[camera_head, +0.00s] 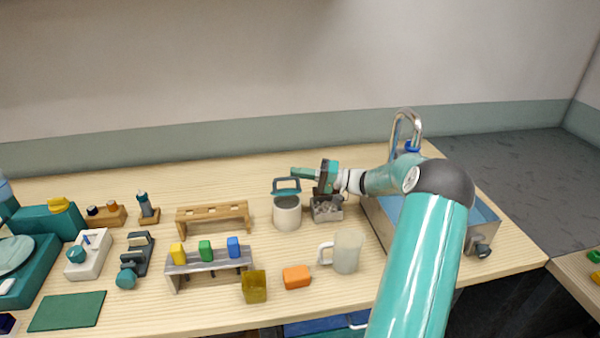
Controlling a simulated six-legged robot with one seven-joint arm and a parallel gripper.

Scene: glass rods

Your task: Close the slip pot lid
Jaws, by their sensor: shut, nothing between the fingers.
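The slip pot (287,214) is a cream-white cylinder standing on the bench at the middle of the view. Its teal lid (286,186) is raised above the rim and looks tilted open, with a loop-like outline. My gripper (298,172) reaches in from the right, and its teal fingers are shut and empty. In the picture the fingertips lie just above the lid's top edge. I cannot tell whether they touch the lid. My arm hides part of the sink on the right.
A grey box of pebbles (328,213) stands right beside the pot. Wooden racks (213,217) stand left. A sink with a faucet (407,125) is at right.

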